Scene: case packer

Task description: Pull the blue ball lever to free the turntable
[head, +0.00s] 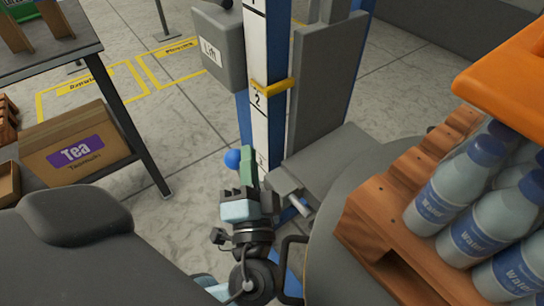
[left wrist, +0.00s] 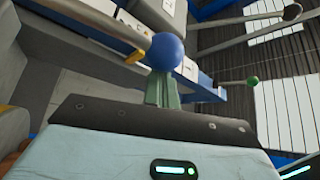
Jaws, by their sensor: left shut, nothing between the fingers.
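The blue ball (head: 232,158) of the lever shows just left of my left gripper's fingertips in the head view. My left gripper (head: 249,166) has green fingers, shut with nothing between them. In the left wrist view the blue ball (left wrist: 166,51) sits right at the tips of the green fingers (left wrist: 162,88) and partly overlaps them. I cannot tell whether they touch. A dark grey rounded surface (head: 322,248), apparently the turntable, lies right of my left gripper, under a wooden pallet. My right gripper is not in view.
A column with a numbered white scale (head: 259,125) and a grey "Lift" box (head: 218,45) stands just behind the ball. The wooden pallet (head: 385,200) holds several water bottles (head: 480,220). A table and "Tea" carton (head: 75,150) stand left. A green ball (left wrist: 252,81) shows in the wrist view.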

